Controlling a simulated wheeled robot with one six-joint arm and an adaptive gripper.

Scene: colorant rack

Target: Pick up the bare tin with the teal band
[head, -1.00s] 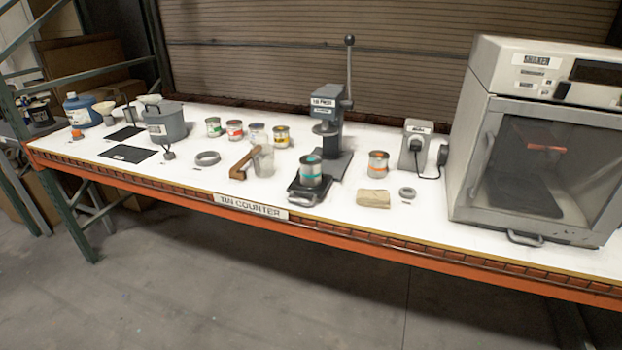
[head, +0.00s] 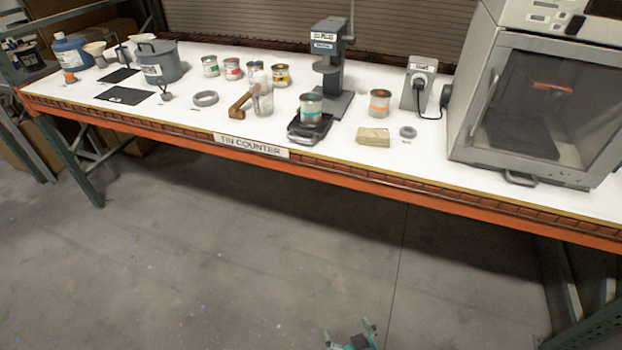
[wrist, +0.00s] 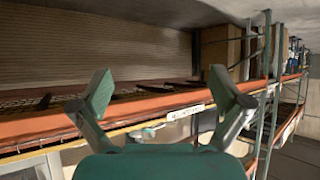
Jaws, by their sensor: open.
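The bare tin with the teal band (head: 311,107) stands upright on a small black tray-like stand (head: 309,127) near the counter's front edge, in front of the lever press. Another bare tin, with an orange band (head: 379,103), stands to its right. My gripper (head: 350,336) shows at the bottom of the head view, low over the floor in the picture, well apart from the tins. In the wrist view my gripper (wrist: 165,100) has its two fingers spread wide with nothing between them. The teal-banded tin cannot be made out in the wrist view.
The lever press (head: 327,68) stands behind the teal-banded tin. A tan block (head: 373,137) and a grey ring (head: 408,132) lie to the right, before a large oven-like machine (head: 540,105). A wooden-handled tool (head: 240,103) and glass cup (head: 263,104) are left. The orange counter beam (head: 330,172) runs along the front.

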